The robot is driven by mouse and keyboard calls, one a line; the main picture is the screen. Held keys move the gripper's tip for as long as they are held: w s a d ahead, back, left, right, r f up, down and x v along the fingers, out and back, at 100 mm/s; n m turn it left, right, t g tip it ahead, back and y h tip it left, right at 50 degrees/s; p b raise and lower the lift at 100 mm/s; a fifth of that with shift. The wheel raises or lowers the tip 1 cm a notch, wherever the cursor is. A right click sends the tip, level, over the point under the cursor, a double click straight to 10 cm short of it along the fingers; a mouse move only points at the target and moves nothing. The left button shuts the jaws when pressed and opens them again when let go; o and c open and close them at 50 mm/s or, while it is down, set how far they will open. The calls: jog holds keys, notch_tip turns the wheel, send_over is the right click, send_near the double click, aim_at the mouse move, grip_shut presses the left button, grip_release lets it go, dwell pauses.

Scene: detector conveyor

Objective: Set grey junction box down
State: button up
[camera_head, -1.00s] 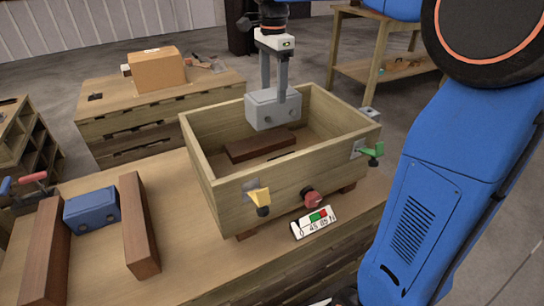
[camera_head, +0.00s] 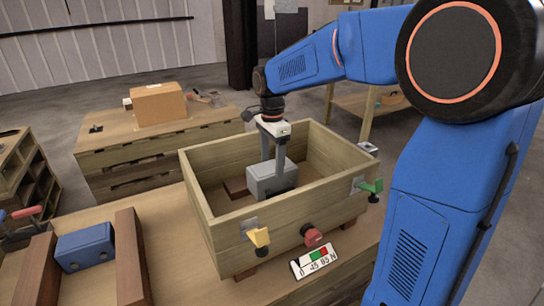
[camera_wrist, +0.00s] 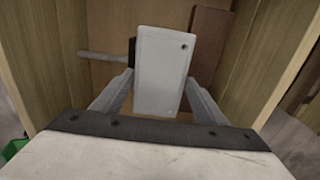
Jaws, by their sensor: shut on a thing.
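My gripper (camera_head: 270,160) is shut on the box from above, one finger on each side. In the wrist view the box (camera_wrist: 163,70) stands between my two fingers, its pale face with small corner screws toward the camera. The box's underside is hidden, so I cannot tell whether it touches anything below. A dark brown block (camera_head: 236,187) lies on the crate floor beside it, partly hidden by the box.
A blue box (camera_head: 86,247) sits between two brown blocks at left. A cardboard box (camera_head: 158,103) stands on a table behind.

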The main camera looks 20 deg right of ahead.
aim_at(272, 167)
jog(key=shift+f, duration=2.3)
jog(key=shift+f, duration=0.15)
jog(key=o, duration=2.1)
notch_tip(272, 167, up, 12)
jog(key=shift+r, duration=0.1)
